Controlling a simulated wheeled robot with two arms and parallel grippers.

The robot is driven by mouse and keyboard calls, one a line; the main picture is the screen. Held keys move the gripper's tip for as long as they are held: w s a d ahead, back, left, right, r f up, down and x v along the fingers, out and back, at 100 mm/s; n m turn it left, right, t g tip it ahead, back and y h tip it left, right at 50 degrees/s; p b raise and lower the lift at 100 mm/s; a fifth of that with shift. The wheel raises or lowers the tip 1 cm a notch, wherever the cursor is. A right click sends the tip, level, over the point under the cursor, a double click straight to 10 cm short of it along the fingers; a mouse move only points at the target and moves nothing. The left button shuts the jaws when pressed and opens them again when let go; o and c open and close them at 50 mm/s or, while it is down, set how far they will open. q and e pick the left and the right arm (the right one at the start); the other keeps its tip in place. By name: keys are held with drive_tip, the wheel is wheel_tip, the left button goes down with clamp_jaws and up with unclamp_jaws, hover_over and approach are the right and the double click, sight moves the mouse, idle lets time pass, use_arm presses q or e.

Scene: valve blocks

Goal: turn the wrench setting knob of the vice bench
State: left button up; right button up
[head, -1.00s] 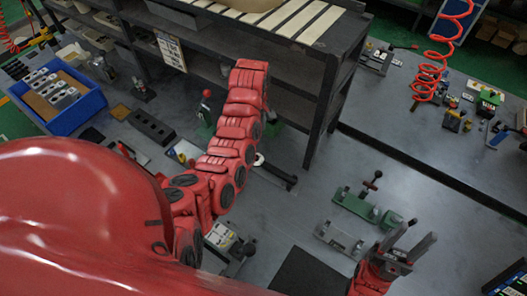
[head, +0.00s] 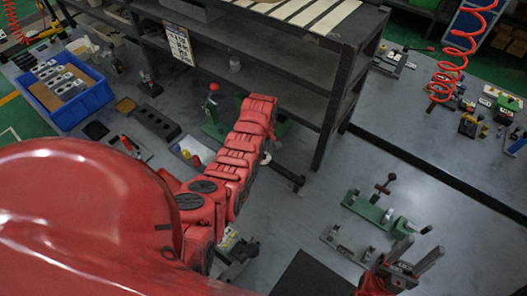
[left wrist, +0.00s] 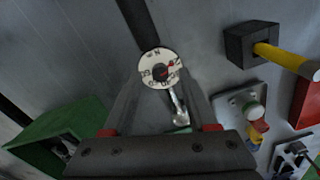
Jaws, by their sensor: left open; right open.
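The wrench setting knob (left wrist: 160,72) is a pale round dial with dark markings and a red mark, at the top centre of the left wrist view. My left gripper (left wrist: 162,80) is open, its two fingers reaching up on either side of the dial. I cannot tell whether the tips touch it. In the head view a small part of the pale dial (head: 265,158) shows beside my red left arm, near a dark bar. My left gripper is hidden there behind that arm. My right gripper (head: 417,252) is open and empty at the lower right, above the bench.
A green vice-like fixture (head: 368,208) stands on the grey bench near my right gripper. A dark shelf rack (head: 330,110) rises behind the dial. A blue bin (head: 90,112) is at the left. A yellow handle (left wrist: 285,58) and a green block (left wrist: 65,135) flank my left gripper.

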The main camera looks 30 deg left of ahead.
use_arm(q)
drive_tip(key=shift+f, duration=0.4)
clamp_jaws()
